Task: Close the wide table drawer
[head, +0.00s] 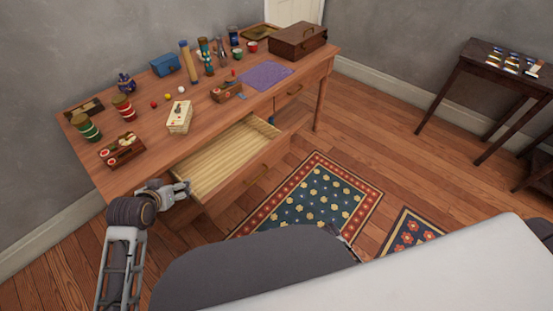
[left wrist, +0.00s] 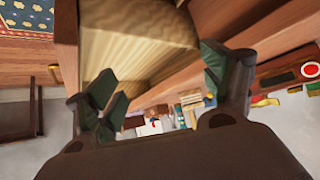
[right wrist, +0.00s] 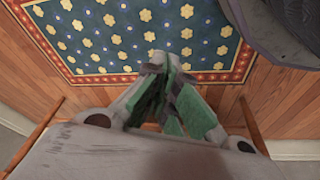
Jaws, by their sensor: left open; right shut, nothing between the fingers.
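The wooden table (head: 145,95) stands against the grey wall. Its wide drawer (head: 225,158) is pulled out, and its pale striped inside shows. My left gripper (head: 182,190) is open at the near left end of the drawer. In the left wrist view the drawer (left wrist: 140,35) lies just beyond the open left fingers (left wrist: 158,85); I cannot tell whether they touch it. My right gripper (right wrist: 168,95) is shut and empty above the floor and rug in the right wrist view. I cannot make it out clearly in the head view.
The tabletop holds a brown case (head: 298,40), a purple cloth (head: 265,75), a stack of cards (head: 179,117) and several jars. A patterned rug (head: 315,200) lies before the drawer. A dark side table (head: 500,75) stands at the right, with open floor between.

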